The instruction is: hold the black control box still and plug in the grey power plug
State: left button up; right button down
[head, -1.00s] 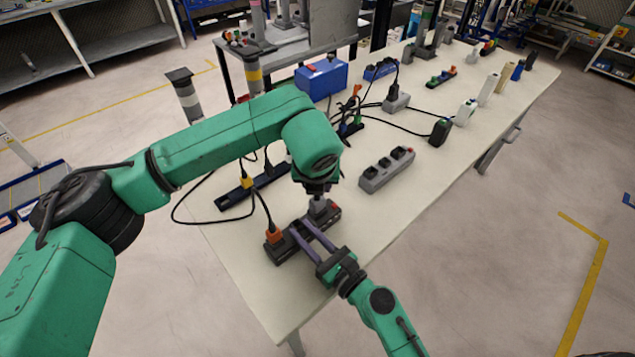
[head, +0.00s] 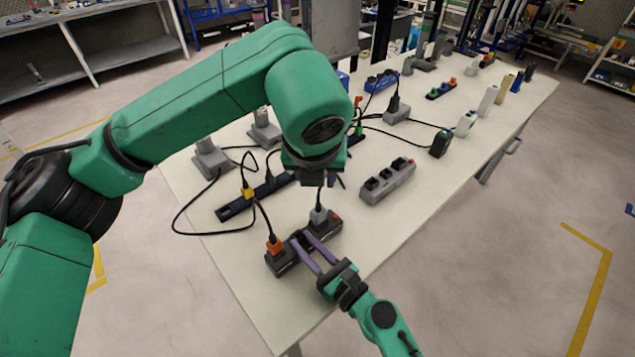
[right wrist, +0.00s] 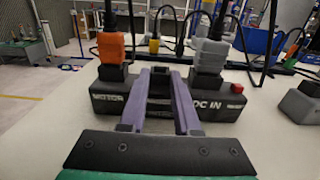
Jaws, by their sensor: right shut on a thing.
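The black control box (head: 290,256) lies near the table's front edge, marked "MOTOR" and "DC IN" in the right wrist view (right wrist: 225,106). My right gripper (head: 311,243) is shut on its middle, with the purple fingers across it. The grey power plug (head: 318,215) stands upright at the box's "DC IN" end; in the right wrist view (right wrist: 209,58) its base meets the box top. An orange plug (head: 274,245) stands at the "MOTOR" end. My left gripper (head: 314,180) hangs above the grey plug, apart from it; its fingertips are too dark to read.
A grey socket strip (head: 388,182) lies right of the box. A dark blue strip (head: 240,203) with a yellow plug lies behind it, with loose black cables around. Several upright items line the far right edge. The table in front of the grey strip is clear.

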dwell(0.3)
jog(key=c, duration=0.5)
grip_release()
jog(key=shift+c, duration=0.2)
